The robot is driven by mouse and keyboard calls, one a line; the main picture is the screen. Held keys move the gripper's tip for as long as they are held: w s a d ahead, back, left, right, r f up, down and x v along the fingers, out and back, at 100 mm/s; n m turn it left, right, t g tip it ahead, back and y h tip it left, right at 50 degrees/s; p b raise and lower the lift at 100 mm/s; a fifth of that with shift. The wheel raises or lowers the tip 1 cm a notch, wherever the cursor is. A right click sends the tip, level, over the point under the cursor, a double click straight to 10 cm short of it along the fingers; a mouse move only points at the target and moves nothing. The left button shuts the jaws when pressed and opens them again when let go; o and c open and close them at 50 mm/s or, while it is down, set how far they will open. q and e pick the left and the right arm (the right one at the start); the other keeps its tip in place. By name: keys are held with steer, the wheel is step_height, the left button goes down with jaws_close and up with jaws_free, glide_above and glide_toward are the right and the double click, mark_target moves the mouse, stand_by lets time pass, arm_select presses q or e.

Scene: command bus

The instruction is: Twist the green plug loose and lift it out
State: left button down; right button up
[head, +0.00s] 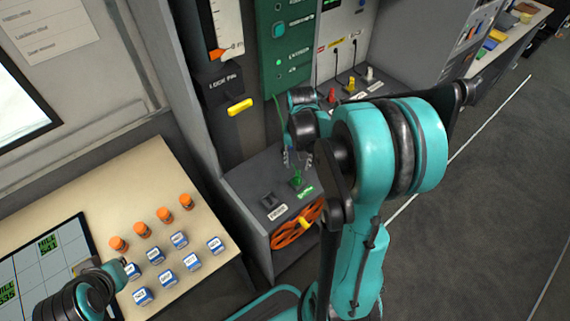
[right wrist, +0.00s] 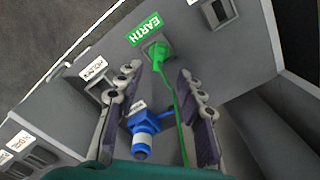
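The green plug (head: 297,180) sits in a socket on top of a low grey box, with a green cable running up from it. In the right wrist view the green plug (right wrist: 158,52) is just beyond the fingertips, roughly centred between them, beside a green EARTH label (right wrist: 145,28). My right gripper (right wrist: 158,74) is open, its two fingers apart and apparently not touching the plug. In the head view my right gripper (head: 291,160) is just above the plug, partly hidden by my arm. My left gripper (head: 112,273) is at the lower left; its fingers cannot be made out.
A blue connector (right wrist: 143,132) shows between the fingers in the right wrist view. Orange-capped bottles (head: 142,230) and blue-and-white jars (head: 179,239) stand on the left table (head: 130,175). A yellow handle (head: 240,106) sticks out from the cabinet.

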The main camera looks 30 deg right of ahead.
mark_target(298, 174)
step_height(298, 174, down, 8)
steer(key=b, duration=0.3)
steer(key=shift+d+r, duration=0.15)
jaws_close()
